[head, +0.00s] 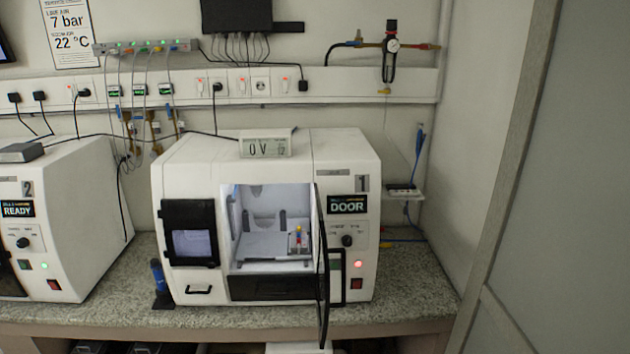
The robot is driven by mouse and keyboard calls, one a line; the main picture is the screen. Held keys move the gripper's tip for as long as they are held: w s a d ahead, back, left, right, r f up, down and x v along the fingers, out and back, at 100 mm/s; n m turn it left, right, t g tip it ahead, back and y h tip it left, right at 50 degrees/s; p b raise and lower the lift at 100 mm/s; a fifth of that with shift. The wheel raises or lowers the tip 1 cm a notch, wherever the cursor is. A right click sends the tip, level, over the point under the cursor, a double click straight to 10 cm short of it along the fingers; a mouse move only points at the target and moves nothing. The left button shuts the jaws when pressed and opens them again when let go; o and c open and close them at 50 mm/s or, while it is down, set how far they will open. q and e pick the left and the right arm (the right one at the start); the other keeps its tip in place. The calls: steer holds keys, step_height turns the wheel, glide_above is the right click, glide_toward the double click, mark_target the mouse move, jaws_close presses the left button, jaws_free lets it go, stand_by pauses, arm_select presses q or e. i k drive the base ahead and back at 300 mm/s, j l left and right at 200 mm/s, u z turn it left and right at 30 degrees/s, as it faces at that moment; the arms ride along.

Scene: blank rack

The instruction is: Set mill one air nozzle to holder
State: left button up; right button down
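Mill one (345,160), a white machine with a "1" label, stands on the bench in the head view. Its display (347,205) reads "DOOR". Its dark-framed door (322,265) stands open toward me, and the lit chamber (265,215) shows. A slim blue tool (419,140) is at the right wall. Another blue item in a black stand (160,298) is left of the mill. Neither gripper is in view.
Mill two (75,200), showing "READY", stands at the left. A small display box (265,143) sits on top of mill one. A small wall shelf (403,191) and a pressure regulator (391,50) are at the right. The granite bench (415,285) is clear at right front.

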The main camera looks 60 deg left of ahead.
mark_target(232, 200)
steer(key=j+z, duration=0.1)
steer(key=z, duration=0.3)
steer(key=k+j+z, duration=0.1)
steer(key=z, duration=0.25)
steer(key=k+j+z, duration=0.1)
steer(key=z, duration=0.3)
steer(key=j+z, duration=0.1)
steer(key=z, duration=0.25)
steer(key=k+j+z, duration=0.15)
steer(key=k+z, duration=0.45)
steer(key=k+u, duration=0.35)
steer(key=k+j+u, duration=0.2)
steer(key=k+u, duration=0.5)
steer(key=k+j+u, duration=0.15)
steer(key=k+u, duration=0.2)
steer(key=k+j+u, duration=0.15)
steer(key=u, duration=0.2)
steer(key=k+j, duration=0.1)
steer(key=k+j+u, duration=0.1)
steer(key=j, duration=0.2)
